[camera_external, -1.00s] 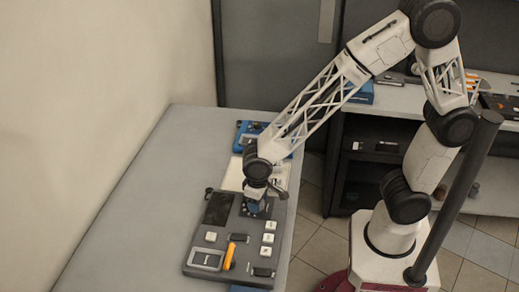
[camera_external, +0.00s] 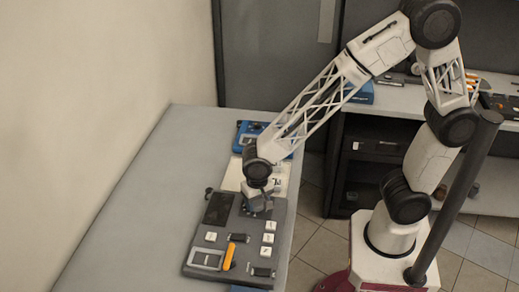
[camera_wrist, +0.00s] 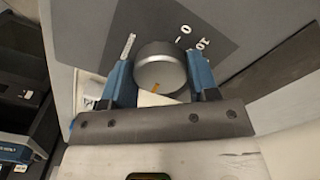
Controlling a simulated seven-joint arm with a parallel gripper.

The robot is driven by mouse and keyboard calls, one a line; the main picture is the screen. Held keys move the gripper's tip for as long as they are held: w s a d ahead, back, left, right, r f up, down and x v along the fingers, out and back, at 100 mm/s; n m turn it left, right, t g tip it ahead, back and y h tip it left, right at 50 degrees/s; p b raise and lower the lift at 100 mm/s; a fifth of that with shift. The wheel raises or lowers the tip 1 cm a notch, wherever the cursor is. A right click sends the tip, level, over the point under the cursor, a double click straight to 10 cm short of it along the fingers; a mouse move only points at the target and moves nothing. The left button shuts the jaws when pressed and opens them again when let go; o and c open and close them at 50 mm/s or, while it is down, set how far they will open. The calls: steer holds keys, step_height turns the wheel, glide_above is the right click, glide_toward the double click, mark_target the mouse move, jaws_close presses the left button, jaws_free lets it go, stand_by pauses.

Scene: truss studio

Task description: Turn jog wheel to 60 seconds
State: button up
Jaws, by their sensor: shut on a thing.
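The jog wheel (camera_wrist: 159,68) is a round grey metal knob with an orange mark on its near side in the wrist view. It sits on a dark dial plate with white printed marks around it. My gripper (camera_wrist: 160,82) has its two blue fingers on either side of the knob, shut on it. In the external view my gripper (camera_external: 257,203) is down at the upper right of the dark control panel (camera_external: 215,240) and hides the wheel. The small printed numbers are too unclear to read in full.
The panel carries a dark screen (camera_external: 218,209), an orange lever (camera_external: 229,256) and several white buttons (camera_external: 268,238). A blue device (camera_external: 246,133) lies behind it on the grey table (camera_external: 140,210). The table's left part is clear.

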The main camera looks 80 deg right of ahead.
mark_target(257, 202)
stand_by(0.3)
steer(key=o, duration=0.9)
steer(key=shift+r, duration=3.95)
